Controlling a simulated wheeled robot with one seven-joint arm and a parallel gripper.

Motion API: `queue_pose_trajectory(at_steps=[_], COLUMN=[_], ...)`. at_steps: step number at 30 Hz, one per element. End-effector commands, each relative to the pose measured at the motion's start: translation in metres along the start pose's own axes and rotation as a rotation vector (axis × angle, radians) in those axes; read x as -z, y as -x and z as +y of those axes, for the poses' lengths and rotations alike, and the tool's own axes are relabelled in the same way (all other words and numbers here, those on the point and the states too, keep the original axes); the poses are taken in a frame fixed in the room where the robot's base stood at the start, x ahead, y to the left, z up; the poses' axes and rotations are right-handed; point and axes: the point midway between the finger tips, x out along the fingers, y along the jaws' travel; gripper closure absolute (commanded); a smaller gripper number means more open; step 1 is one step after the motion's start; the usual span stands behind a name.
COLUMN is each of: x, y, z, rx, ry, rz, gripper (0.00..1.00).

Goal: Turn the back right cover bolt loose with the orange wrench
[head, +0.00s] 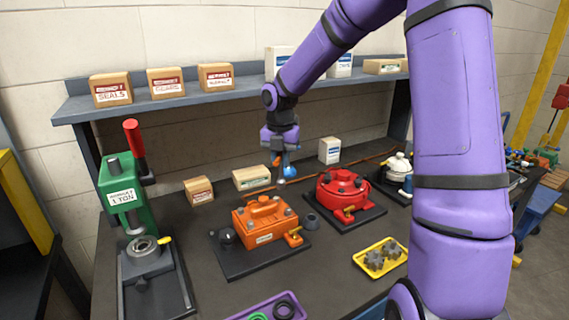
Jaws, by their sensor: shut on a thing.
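My gripper (281,158) points down above the back of the bench, behind the orange motor. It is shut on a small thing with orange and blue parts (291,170). The orange part may be the orange wrench, but it is too small to be sure. The orange motor (265,220) sits on a dark base plate, with several grey bolts on its cover. A red round motor (342,188) with dark bolts sits to its right. The held thing appears apart from both motors. I cannot tell which motor's cover bolt is meant.
A green press (123,195) with a red lever stands at left. A yellow tray (380,257) with gears and a purple tray (268,306) with rings lie in front. Small boxes stand at the back, under a shelf (180,102). A white-topped motor (398,170) is at right.

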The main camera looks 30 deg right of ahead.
Motion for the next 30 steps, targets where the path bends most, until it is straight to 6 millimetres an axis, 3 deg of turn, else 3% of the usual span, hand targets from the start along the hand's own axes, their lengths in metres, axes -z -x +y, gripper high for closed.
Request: queue_pose_trajectory(at_steps=[9,16,23,30], x=[-0.019,-0.026,-0.026,-0.026], y=[0.0,0.0,-0.003,-0.013], z=[0.017,0.022,0.023,0.023], rx=[-0.006,-0.008,-0.008,-0.009], ry=[0.422,0.573,0.505,0.222], rz=[-0.003,-0.007,-0.007,-0.005], gripper=[1.0,1.0,1.0,1.0])
